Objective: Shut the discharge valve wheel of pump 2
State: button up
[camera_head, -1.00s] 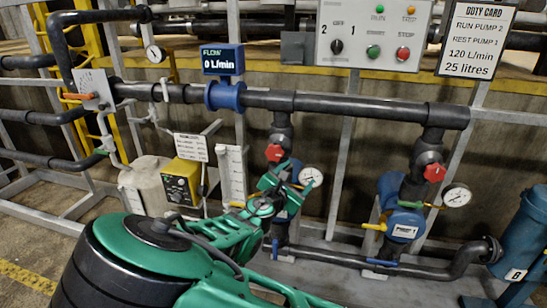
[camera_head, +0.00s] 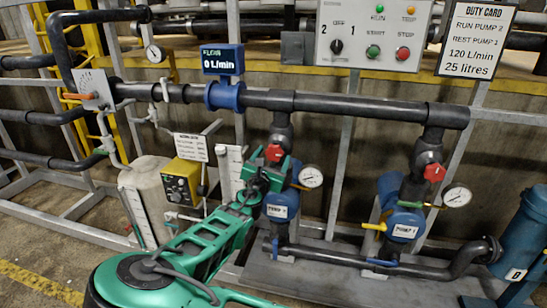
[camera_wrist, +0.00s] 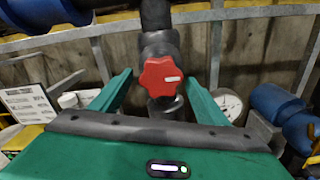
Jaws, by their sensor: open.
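A red valve wheel (camera_head: 273,153) sits on the dark vertical pipe above the left blue pump (camera_head: 280,206). That pump's white label is too small to read surely. My gripper (camera_head: 275,168) is close to this wheel in the head view, just below and in front of it. In the wrist view the red wheel (camera_wrist: 160,76), with a small white mark, shows between the two green fingers of my gripper (camera_wrist: 158,82). The fingers are open, apart from the wheel on both sides. Contact is not visible. A second red wheel (camera_head: 434,173) is above the right pump, labelled PUMP 1 (camera_head: 405,231).
A round gauge (camera_head: 311,176) is just right of the left wheel. The black header pipe (camera_head: 340,105) runs above, with a blue flow meter (camera_head: 222,62) reading 0 L/min. A yellow dosing unit (camera_head: 181,183) and whitish tank are to the left. The control panel (camera_head: 373,32) is above.

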jog(key=shift+w+d, duration=0.25)
jog(key=shift+w, duration=0.45)
jog(key=shift+c, duration=0.6)
jog(key=c, duration=0.9)
jog(key=shift+c, duration=0.2)
